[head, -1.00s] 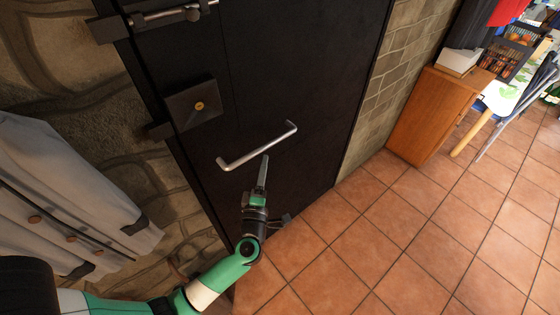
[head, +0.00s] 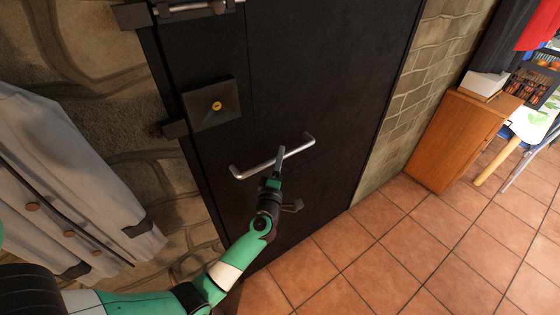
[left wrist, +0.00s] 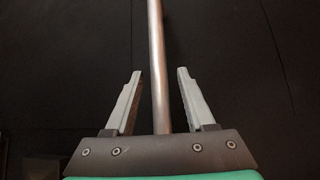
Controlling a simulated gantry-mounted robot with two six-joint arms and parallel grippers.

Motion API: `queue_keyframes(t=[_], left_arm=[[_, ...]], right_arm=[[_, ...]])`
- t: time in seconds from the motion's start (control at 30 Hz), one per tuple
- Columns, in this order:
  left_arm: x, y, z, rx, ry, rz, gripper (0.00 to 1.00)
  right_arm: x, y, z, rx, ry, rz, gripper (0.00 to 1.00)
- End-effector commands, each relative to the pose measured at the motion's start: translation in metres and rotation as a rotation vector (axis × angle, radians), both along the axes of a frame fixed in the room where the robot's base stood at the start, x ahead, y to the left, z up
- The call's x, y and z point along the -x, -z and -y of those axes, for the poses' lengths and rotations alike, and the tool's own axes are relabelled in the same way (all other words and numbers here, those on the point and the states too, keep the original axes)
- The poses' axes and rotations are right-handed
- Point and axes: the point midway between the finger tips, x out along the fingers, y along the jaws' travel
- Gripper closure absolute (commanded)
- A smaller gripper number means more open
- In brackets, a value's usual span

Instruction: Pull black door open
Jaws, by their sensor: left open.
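The black door (head: 310,70) fills the middle of the head view and looks closed in its frame. Its silver bar handle (head: 250,171) runs across the lower part of the door. My left gripper (head: 280,155) is at the middle of the handle. In the left wrist view the handle (left wrist: 157,60) passes between the two open fingers (left wrist: 157,85), nearer the left one, with gaps on both sides. The door (left wrist: 250,50) is a dark surface behind it. My right gripper is not in view.
A square lock plate with a brass centre (head: 211,104) and a sliding bolt (head: 190,7) are on the door's left side. A grey coat (head: 75,190) hangs at left. A wooden cabinet (head: 455,140) stands at right. The tiled floor (head: 400,235) in front is clear.

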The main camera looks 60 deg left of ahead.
Motion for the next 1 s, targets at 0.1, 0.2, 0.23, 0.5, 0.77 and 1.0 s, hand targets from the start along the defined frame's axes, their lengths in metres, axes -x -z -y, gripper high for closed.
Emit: queue_keyframes(t=[0.1,0.2,0.23,0.5,0.77,1.0], left_arm=[[-0.0030,-0.0011,-0.0044,0.001,0.000,0.001,0.45],[-0.0032,-0.0013,-0.0044,0.001,0.001,0.001,0.45],[-0.0031,-0.0013,-0.0044,0.001,0.001,0.001,0.45],[-0.0030,-0.0013,-0.0040,0.001,0.000,0.001,0.81],[-0.0029,-0.0014,-0.0039,0.000,0.000,0.001,1.00],[-0.0029,-0.0015,-0.0038,0.000,0.000,0.001,1.00]], right_arm=[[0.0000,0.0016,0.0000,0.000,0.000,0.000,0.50],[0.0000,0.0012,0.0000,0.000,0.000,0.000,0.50],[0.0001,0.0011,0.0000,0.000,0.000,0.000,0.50],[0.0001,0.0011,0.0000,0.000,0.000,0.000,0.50],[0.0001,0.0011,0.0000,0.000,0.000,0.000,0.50],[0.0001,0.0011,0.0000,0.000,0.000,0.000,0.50]])
